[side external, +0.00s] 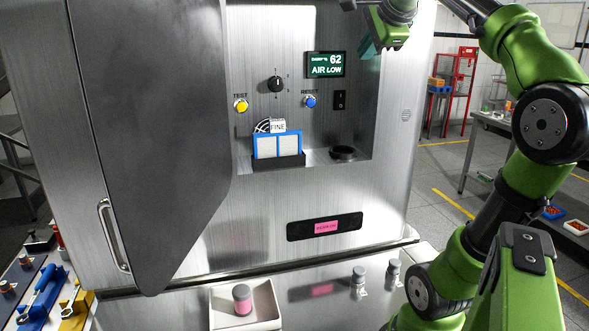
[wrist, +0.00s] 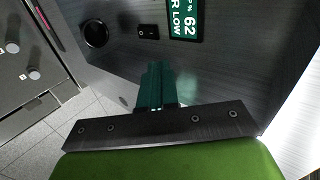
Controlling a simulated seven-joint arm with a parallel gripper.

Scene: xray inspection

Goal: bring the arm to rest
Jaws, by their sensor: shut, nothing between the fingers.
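My gripper (side external: 368,46) is at the top of the side external view, raised in front of the steel cabinet (side external: 267,60), near the upper right of its recess. Its teal fingers are together with nothing between them, and they show in the wrist view (wrist: 155,86). My green arm comes in from the right side and arches over to the gripper. In the wrist view the fingers point toward the recess wall, below the switch and the display.
The recess holds a display reading "AIR LOW" (side external: 326,65), a yellow button (side external: 241,105), a blue button (side external: 310,102), a black knob (side external: 275,84) and a blue-framed filter (side external: 278,146). A dark door (side external: 150,130) hangs open. A white tray (side external: 270,318) and small canisters (side external: 359,275) stand below.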

